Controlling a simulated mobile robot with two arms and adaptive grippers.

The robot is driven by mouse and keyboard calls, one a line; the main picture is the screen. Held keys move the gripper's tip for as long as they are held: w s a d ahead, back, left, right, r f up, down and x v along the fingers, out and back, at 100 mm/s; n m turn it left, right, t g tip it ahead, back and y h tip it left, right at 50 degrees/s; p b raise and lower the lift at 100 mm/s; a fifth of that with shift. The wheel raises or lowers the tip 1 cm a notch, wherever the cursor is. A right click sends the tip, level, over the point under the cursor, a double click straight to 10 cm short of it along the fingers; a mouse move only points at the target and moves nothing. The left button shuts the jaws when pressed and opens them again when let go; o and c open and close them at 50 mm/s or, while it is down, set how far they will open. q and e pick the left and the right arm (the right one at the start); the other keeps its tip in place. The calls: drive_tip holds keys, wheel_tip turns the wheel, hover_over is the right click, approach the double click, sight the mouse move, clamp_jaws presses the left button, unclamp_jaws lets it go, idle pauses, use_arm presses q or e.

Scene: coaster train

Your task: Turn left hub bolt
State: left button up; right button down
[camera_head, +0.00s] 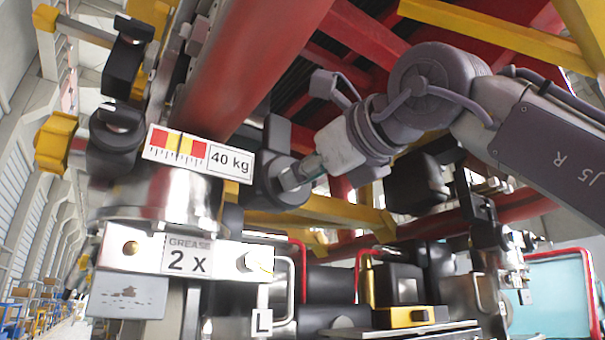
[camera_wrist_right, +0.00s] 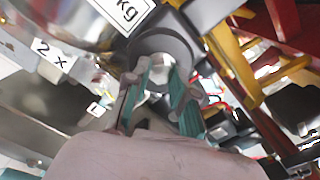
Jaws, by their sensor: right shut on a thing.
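My right gripper (camera_head: 308,168) reaches in from the upper right to a dark grey round hub (camera_head: 268,150) beside the 40 kg label. Its teal-padded fingers are shut on the silver hub bolt (camera_head: 290,180) at the hub's face. In the right wrist view the gripper (camera_wrist_right: 157,92) has one finger on each side of the bolt (camera_wrist_right: 160,76), which sits in the hub's round recess (camera_wrist_right: 150,45). The fingers hide part of the bolt's sides. My left gripper is not in view.
A red tube (camera_head: 250,60) runs above the hub. A silver block with a GREASE 2 x label (camera_head: 188,256) and a hex bolt (camera_head: 252,262) lies below. An L tag (camera_head: 262,322) hangs there. Yellow beams (camera_head: 320,204) and a black box (camera_head: 412,190) crowd the right.

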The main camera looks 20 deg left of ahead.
drive_tip(key=shift+a+f, duration=0.1)
drive_tip(key=shift+f, duration=0.15)
drive_tip(key=c, duration=1.2)
unclamp_jaws()
drive_tip(key=shift+c, duration=0.2)
drive_tip(key=shift+o, duration=1.4)
drive_tip(key=shift+d+r, duration=0.15)
drive_tip(key=shift+d, duration=0.05)
drive_tip(key=v, duration=1.2)
drive_tip(key=shift+s, duration=0.1)
